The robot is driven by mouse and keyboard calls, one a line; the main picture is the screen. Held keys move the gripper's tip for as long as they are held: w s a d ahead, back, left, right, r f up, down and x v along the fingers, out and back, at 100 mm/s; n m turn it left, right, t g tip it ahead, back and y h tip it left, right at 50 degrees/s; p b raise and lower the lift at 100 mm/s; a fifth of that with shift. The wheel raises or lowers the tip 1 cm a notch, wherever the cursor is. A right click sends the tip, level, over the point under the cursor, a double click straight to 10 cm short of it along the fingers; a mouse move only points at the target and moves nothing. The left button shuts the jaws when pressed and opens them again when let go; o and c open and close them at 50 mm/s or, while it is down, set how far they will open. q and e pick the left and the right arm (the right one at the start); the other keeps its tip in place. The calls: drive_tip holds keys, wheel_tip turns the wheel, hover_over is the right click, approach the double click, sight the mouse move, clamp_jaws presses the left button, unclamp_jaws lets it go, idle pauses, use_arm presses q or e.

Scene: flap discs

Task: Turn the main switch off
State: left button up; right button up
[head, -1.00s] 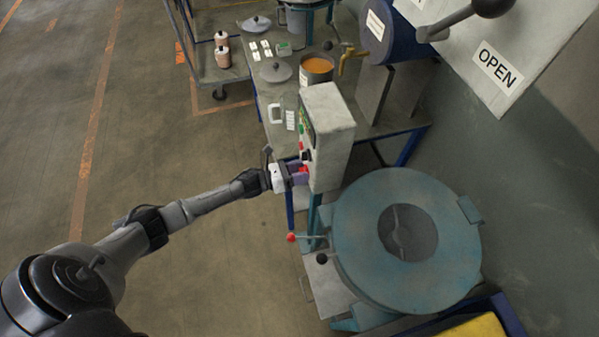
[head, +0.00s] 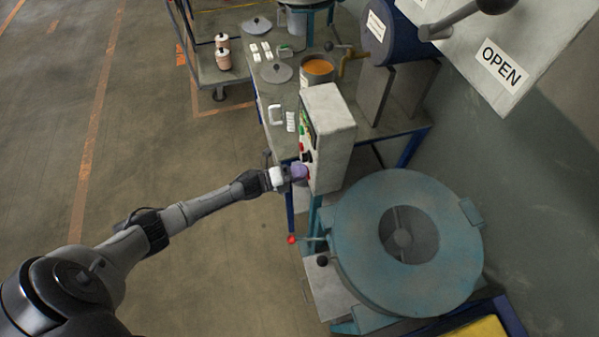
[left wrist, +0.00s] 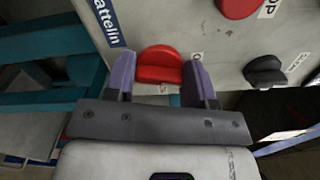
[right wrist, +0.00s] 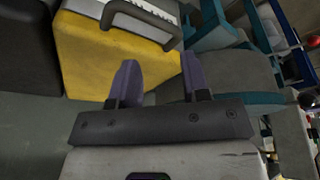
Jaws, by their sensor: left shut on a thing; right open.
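The main switch looks to be the red knob (left wrist: 160,66) on the pale front panel of the control box (head: 333,125). In the left wrist view the fingers of my left gripper (left wrist: 159,76) lie on either side of this knob and are shut on it. In the head view my left gripper (head: 299,174) is at the lower part of the box's front and hides the knob. In the right wrist view my right gripper (right wrist: 158,72) is open with nothing between its fingers; the head view does not show it.
A black knob (left wrist: 264,72) and another red control (left wrist: 240,5) sit near the gripped knob. A teal round machine (head: 360,240) stands below the box, with a red-ended lever (head: 291,239). A yellow case (right wrist: 90,55) is close to my right gripper. Floor at left is clear.

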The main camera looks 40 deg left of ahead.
use_arm(q)
drive_tip(key=shift+n, duration=1.6)
use_arm(e)
drive_tip(key=shift+d+r, duration=0.1)
use_arm(q)
drive_tip(key=shift+f, duration=0.1)
drive_tip(key=o, duration=0.9)
drive_tip(key=v, duration=1.4)
drive_tip(key=shift+w+n, duration=0.1)
drive_tip(key=shift+n, duration=0.2)
